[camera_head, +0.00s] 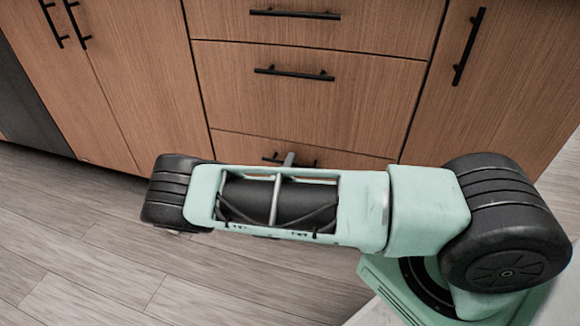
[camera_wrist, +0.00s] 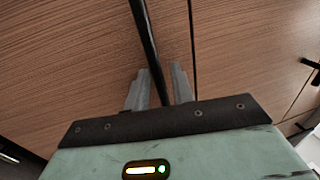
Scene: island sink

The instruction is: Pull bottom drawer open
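The bottom drawer (camera_head: 236,146) has a wood front and sits flush with the cabinet, below two other drawers. Its black bar handle (camera_head: 270,159) is partly hidden in the head view by my arm. In the wrist view the handle (camera_wrist: 146,35) runs down between the two grey fingers of my gripper (camera_wrist: 160,85). The fingers stand apart, one on each side of the bar, with small gaps visible. My gripper is open around the handle. In the head view only a grey finger tip shows above my arm, at the handle.
The middle drawer (camera_head: 310,98) and top drawer (camera_head: 340,25) are shut, each with a black bar handle. Tall cabinet doors (camera_head: 125,75) stand to the left and another door (camera_head: 490,70) to the right. The wood floor (camera_head: 80,240) in front is clear.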

